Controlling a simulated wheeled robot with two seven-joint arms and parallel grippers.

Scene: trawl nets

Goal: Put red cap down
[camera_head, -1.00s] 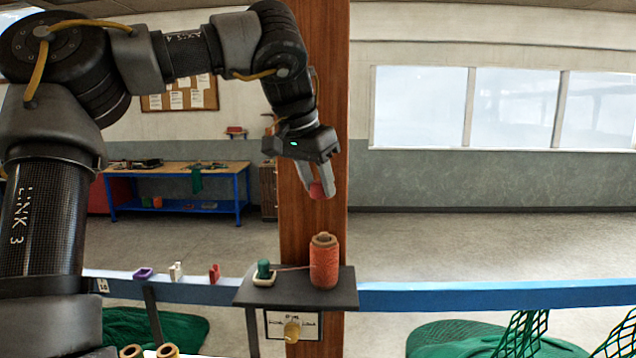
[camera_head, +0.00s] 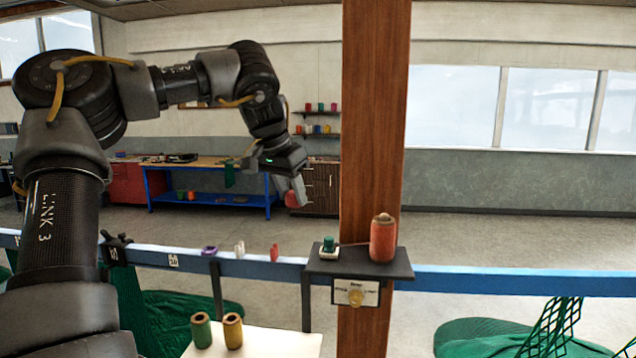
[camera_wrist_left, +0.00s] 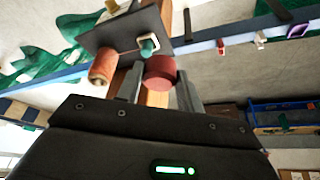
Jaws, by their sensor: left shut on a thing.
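My left gripper (camera_head: 292,190) is shut on the red cap (camera_head: 297,198). It holds the cap in the air above the blue rail, left of the wooden post. In the left wrist view the round red cap (camera_wrist_left: 160,72) sits between the two fingers. My right gripper is not in view.
A dark shelf (camera_head: 350,269) on the post (camera_head: 371,110) carries a red twine spool (camera_head: 383,240) and a green-topped piece (camera_head: 329,245). Purple, white and red (camera_head: 274,252) small items sit along the blue rail (camera_head: 480,281). Two spools (camera_head: 232,331) stand on a white surface (camera_head: 280,344) below.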

